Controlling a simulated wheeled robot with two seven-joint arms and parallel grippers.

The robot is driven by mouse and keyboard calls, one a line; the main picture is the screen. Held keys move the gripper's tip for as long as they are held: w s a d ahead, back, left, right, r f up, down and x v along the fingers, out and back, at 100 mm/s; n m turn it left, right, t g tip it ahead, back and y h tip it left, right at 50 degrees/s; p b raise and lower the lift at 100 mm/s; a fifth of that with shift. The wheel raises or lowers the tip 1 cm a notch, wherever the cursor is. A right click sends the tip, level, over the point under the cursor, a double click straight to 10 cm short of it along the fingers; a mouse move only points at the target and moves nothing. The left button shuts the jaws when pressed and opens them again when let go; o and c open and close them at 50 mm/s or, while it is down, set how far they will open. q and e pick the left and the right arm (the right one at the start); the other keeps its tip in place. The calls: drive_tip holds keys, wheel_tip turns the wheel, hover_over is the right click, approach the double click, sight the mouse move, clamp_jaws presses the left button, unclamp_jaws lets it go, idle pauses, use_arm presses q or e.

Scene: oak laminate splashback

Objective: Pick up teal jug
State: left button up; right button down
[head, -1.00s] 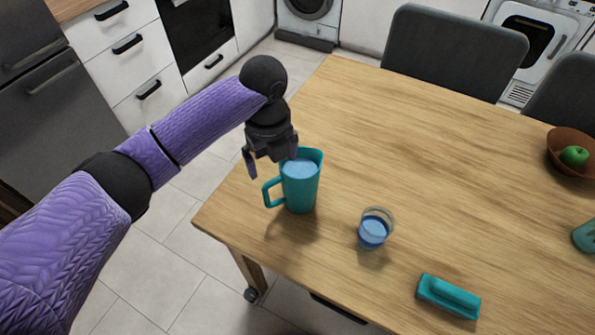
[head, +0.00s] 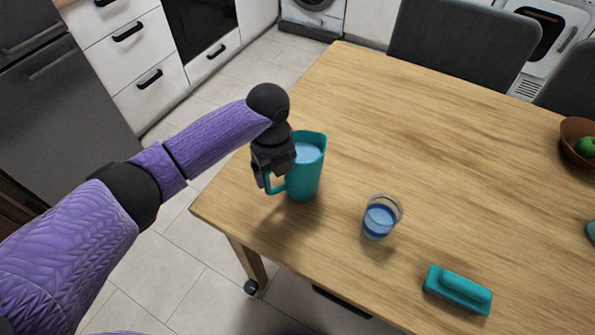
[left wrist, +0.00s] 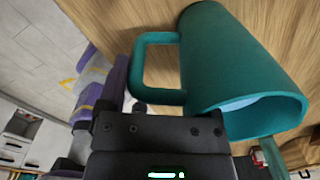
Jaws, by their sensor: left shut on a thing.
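The teal jug (head: 308,180) stands upright near the left corner of the wooden table (head: 440,150), with pale blue liquid inside. Its handle points left, toward my left arm. My left gripper (head: 268,184) is at the jug's left side, shut on the handle. In the left wrist view the jug (left wrist: 235,65) fills the upper right, and its handle (left wrist: 141,65) reaches down to the gripper body; the fingertips are hard to make out there. I cannot see a clear gap between jug and table. My right gripper is not in view.
A glass of blue liquid (head: 381,218) stands close to the right of the jug. A teal block-like item with a raised grip (head: 458,289) lies at the front edge. A brown bowl with a green apple (head: 588,147) is far right. The table's middle is clear.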

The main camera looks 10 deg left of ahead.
use_arm(q)
clamp_jaws()
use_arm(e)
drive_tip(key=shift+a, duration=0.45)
